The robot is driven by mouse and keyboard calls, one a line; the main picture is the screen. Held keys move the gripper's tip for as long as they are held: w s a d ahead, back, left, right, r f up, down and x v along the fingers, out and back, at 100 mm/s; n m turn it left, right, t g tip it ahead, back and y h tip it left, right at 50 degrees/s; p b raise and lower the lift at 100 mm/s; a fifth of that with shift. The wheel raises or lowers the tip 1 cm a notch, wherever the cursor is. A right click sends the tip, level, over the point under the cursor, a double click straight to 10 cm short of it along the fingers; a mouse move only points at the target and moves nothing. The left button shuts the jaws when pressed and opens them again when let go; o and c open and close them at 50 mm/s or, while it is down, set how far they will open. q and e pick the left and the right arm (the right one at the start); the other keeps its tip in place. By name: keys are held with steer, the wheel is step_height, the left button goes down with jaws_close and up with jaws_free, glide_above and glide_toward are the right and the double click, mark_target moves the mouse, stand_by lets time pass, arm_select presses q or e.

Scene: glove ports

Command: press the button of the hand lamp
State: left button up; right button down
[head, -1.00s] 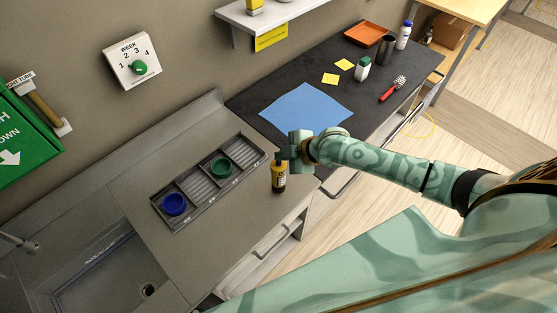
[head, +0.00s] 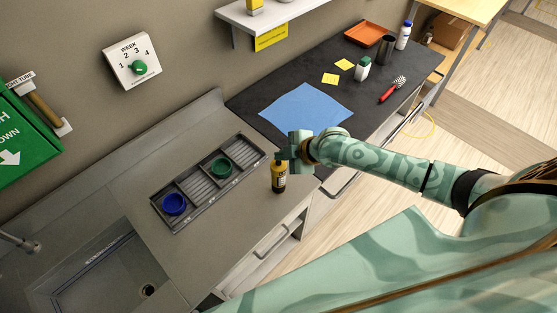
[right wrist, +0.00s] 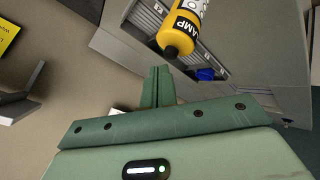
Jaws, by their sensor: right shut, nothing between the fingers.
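The hand lamp (head: 278,178) is yellow with a dark lower end. It stands upright on the grey counter, right of the long grey tray, near the counter's front edge. My right gripper (head: 281,157) is shut and empty, right at the lamp's top end. The button itself is not clear in either view. My left gripper is out of view.
A sink (head: 100,275) is at the lower left. A blue mat (head: 305,107) lies on the dark counter behind my right gripper. A wall shelf (head: 268,18) hangs above.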

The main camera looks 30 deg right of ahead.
mark_target(283, 166)
steer(key=shift+f, duration=0.1)
steer(key=shift+f, duration=0.3)
steer(key=shift+f+b, duration=0.2)
steer(key=shift+b, duration=0.1)
steer(key=shift+r, duration=0.1)
stand_by(0.4)
steer(key=shift+r+p, duration=0.5)
steer(key=shift+p, duration=0.25)
steer(key=shift+r, duration=0.1)
step_height(283, 166, up, 6)
steer(key=p, duration=0.6)
